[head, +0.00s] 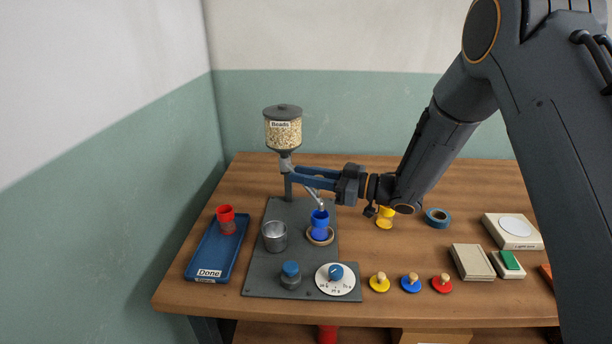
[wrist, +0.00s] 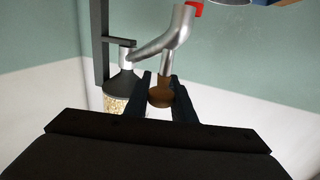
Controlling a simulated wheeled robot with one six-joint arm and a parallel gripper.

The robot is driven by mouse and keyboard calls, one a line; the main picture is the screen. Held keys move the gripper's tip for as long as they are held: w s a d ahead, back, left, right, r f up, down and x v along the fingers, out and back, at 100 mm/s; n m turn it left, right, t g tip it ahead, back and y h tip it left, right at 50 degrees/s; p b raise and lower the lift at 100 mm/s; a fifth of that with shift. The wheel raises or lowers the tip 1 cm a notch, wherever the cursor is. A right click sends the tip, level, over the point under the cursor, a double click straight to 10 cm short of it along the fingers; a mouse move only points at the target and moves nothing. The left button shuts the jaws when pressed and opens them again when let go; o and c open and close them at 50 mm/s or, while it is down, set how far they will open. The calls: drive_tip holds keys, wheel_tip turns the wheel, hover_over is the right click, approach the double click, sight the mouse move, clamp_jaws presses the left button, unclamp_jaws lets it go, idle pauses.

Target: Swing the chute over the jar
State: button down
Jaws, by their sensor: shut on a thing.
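The silvery chute (head: 314,194) runs down from the outlet under the bead hopper (head: 283,132). Its lower end is just above a blue goblet-shaped cup (head: 320,226), which stands upright on a wooden ring. A grey metal cup (head: 274,237) stands to the left on the same grey plate; I cannot tell which vessel is the jar. My gripper (head: 296,174) reaches in from the right below the hopper. In the wrist view, its fingers (wrist: 161,92) are shut on the chute's brown knob (wrist: 161,96), beside the chute (wrist: 160,45). The fingertips are partly hidden in the head view.
A blue tray (head: 206,264) marked Done holds a red cup (head: 226,219) at the left. A blue-capped knob (head: 291,275) and a white dial (head: 335,279) are at the plate's front. A yellow cup (head: 385,219) and blue tape roll (head: 437,217) stand at right, below my arm.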

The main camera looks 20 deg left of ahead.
drive_tip(key=c, duration=1.5)
unclamp_jaws()
drive_tip(key=shift+w+r, duration=0.1)
drive_tip(key=d+b, duration=0.2)
drive_tip(key=d, duration=0.5)
drive_tip(key=shift+d, duration=0.4)
